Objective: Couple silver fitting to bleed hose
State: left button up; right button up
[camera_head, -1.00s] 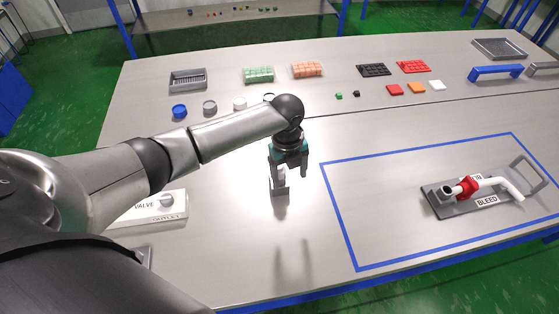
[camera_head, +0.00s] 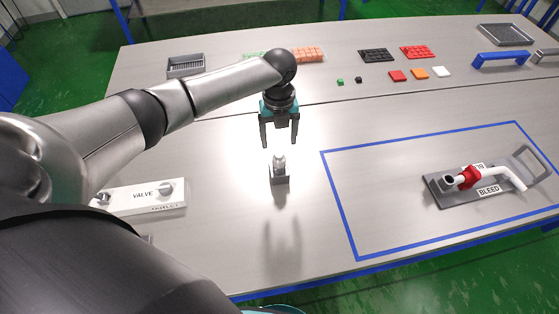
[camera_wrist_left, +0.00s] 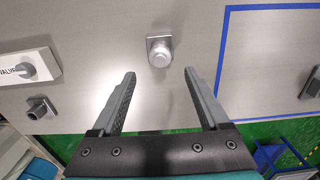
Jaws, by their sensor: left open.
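The silver fitting (camera_head: 279,165) stands upright on a small grey block (camera_head: 280,180) left of the blue outline. It also shows near the top middle of the left wrist view (camera_wrist_left: 160,54). The bleed hose (camera_head: 507,174) is a white bent pipe with a red collar (camera_head: 468,177), on a grey plate (camera_head: 441,197) labelled BLEED inside the outline. My left gripper (camera_head: 279,142) is open and empty, just behind and above the fitting in the head view, apart from it. In the wrist view the fitting lies beyond its fingertips (camera_wrist_left: 160,77). My right gripper is not in view.
A white VALVE box (camera_head: 146,198) with knobs lies at the left. The blue-outlined area (camera_head: 340,206) has free room left of the plate. Trays, small coloured blocks and a blue handle (camera_head: 499,60) stand along the back.

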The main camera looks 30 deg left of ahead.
aim_at(279, 155)
pick_arm(q)
notch_tip(279, 155, down, 8)
jog(key=b, duration=0.6)
jog(key=shift+f, duration=0.2)
dwell(1.2)
grip_shut()
dwell(0.6)
jog(key=shift+r, duration=0.15)
jog(key=shift+r+p, duration=2.95)
jog(key=shift+p, duration=0.35)
jog(key=shift+r, duration=0.1)
